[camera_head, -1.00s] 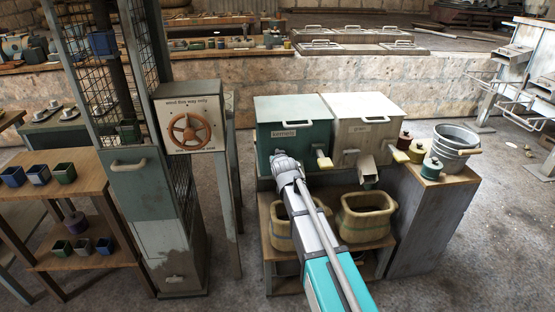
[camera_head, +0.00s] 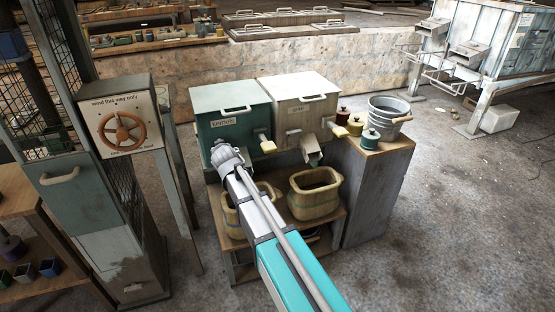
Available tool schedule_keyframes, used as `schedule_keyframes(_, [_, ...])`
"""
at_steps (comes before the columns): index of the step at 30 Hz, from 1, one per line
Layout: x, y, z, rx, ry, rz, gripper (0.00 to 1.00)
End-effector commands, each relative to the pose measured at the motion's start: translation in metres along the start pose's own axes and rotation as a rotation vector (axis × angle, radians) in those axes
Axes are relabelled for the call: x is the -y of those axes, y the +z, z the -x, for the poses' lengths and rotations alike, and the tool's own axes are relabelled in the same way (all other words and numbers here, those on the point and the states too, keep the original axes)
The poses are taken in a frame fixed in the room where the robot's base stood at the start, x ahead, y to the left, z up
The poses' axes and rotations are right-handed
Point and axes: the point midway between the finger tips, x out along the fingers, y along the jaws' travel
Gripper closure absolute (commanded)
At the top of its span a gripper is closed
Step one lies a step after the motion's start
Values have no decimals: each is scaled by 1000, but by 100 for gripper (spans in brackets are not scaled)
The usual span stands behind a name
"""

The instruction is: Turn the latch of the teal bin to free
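My gripper (camera_head: 227,156) is in front of the bin's lower front, left of that lever. It hides that part of the bin and any chute there. I cannot see whether the fingers touch anything or how far apart they are.
A cream bin (camera_head: 301,101) with its own yellow-grip lever (camera_head: 339,130) and chute stands right beside it. A woven basket (camera_head: 315,193) sits below. Jars and a metal bucket (camera_head: 385,117) stand on the right cabinet. A wheel box (camera_head: 122,128) is at left.

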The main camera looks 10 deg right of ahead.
Motion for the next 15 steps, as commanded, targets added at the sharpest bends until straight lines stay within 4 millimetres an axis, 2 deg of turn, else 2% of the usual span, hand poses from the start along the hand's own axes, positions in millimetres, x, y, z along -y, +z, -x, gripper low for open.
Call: schedule_keyframes(15, [2,1,0,-1,106,259,41])
